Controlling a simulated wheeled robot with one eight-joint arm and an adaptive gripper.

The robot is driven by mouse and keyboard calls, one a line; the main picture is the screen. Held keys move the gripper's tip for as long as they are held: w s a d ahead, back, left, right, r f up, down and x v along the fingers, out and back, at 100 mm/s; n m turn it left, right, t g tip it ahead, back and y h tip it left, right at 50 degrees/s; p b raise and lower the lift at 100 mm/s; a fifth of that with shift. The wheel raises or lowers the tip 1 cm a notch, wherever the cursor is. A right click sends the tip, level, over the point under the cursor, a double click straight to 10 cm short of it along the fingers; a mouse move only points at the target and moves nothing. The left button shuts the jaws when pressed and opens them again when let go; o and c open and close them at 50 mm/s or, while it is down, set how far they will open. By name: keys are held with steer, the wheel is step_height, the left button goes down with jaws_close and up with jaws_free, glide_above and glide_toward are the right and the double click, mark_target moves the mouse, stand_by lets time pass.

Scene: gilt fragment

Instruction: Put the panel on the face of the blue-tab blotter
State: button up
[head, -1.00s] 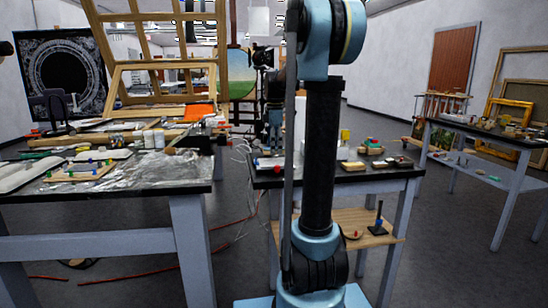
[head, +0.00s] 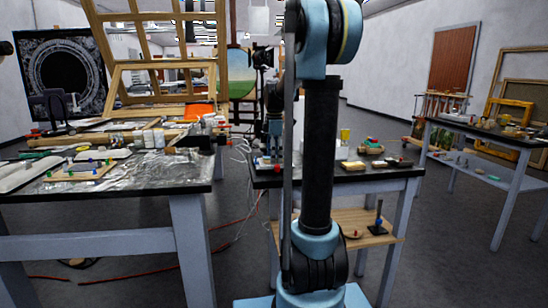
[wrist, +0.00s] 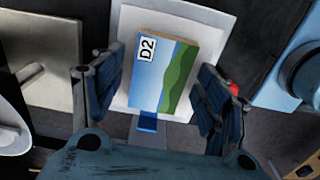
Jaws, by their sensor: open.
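In the wrist view the panel (wrist: 165,75) is a thin board painted with blue sky and green hills, with a "D2" label at its upper left. It lies slightly turned on a white blotter (wrist: 215,22). A blue tab (wrist: 147,122) shows at the blotter's near edge, just below the panel. My gripper (wrist: 158,76) is open above them, one finger on each side of the panel, with nothing held.
A grey plate (wrist: 55,60) lies left of the blotter. The left table (head: 190,187) is cluttered; a right table (head: 500,135) stands apart.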

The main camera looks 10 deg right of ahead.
steer(key=shift+r, duration=0.1)
step_height(320, 180, up, 12)
stand_by(0.5)
steer(key=s+f+m+t, duration=0.1)
steer(key=s+f+m, duration=0.8)
steer(key=s+f, duration=0.5)
steer(key=s+f+m+t, duration=0.1)
steer(key=s+f+m, duration=0.7)
steer(key=s+f, duration=0.5)
steer(key=s, duration=0.7)
steer(key=shift+s+f+m, duration=0.35)
steer(key=shift+s+m, duration=0.05)
steer(key=shift+w+f, duration=0.2)
steer(key=shift+w, duration=0.25)
